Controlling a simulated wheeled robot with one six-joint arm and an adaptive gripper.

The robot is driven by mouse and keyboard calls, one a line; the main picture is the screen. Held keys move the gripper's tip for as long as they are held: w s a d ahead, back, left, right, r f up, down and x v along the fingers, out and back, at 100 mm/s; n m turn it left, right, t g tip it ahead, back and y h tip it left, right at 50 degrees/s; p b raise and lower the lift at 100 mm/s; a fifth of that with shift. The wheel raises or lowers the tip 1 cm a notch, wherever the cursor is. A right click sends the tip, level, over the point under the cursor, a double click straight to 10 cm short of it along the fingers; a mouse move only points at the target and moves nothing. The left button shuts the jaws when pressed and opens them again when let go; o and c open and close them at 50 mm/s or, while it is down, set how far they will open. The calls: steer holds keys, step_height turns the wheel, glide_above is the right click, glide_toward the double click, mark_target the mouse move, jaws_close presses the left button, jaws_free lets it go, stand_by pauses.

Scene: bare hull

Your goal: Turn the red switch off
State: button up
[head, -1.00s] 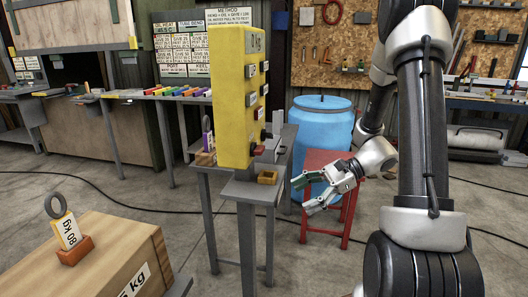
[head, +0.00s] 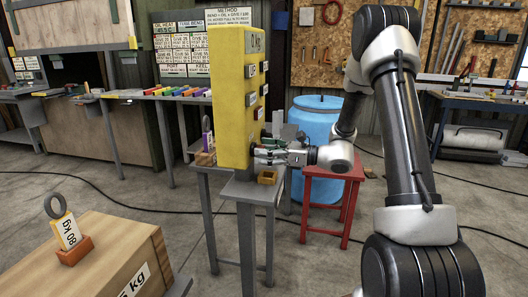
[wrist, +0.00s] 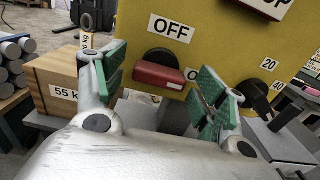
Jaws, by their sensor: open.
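The red switch (wrist: 158,75) is a red lever on a black round mount, low on the yellow panel (head: 229,100). In the wrist view its handle lies nearly level, tilted slightly down to the right. A white "OFF" label (wrist: 172,30) is above it. A second label (wrist: 192,75), partly hidden and starting with "O", is at the handle's right end. My gripper (head: 264,154) is open at the panel's lower right face. In the wrist view its green-padded fingers stand either side of the switch. I cannot tell whether they touch it. In the head view the switch is hidden.
A black knob (wrist: 256,97) with number labels sits right of the switch. A red stool (head: 332,172) and blue barrel (head: 320,110) stand behind.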

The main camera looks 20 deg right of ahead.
steer(key=shift+a, duration=0.1)
steer(key=c, duration=1)
steer(key=shift+n, duration=8.9)
